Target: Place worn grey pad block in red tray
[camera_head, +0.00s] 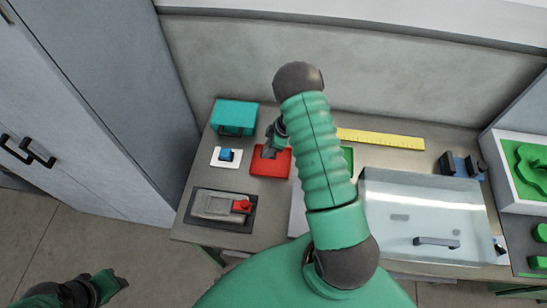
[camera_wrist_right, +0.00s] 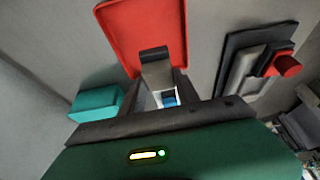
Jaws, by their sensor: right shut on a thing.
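The red tray (camera_head: 281,168) lies on the table left of my right arm. It also shows at the top of the right wrist view (camera_wrist_right: 120,30). My right gripper (camera_head: 270,148) is over the tray's back left part, partly hidden by its own wrist. In the right wrist view it is shut on the worn grey pad block (camera_wrist_right: 157,72), which has a dark end towards the tray. Whether the block touches the tray, I cannot tell. My left gripper (camera_head: 104,286) is at the lower left, away from the table; its jaws are unclear.
A white tray with a blue block (camera_head: 226,155) stands left of the red tray, a teal box (camera_head: 233,116) behind. A grey device with a red knob (camera_head: 222,206) is in front. A green tray (camera_head: 347,160), yellow ruler (camera_head: 380,139) and clear-lidded case (camera_head: 420,210) lie right.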

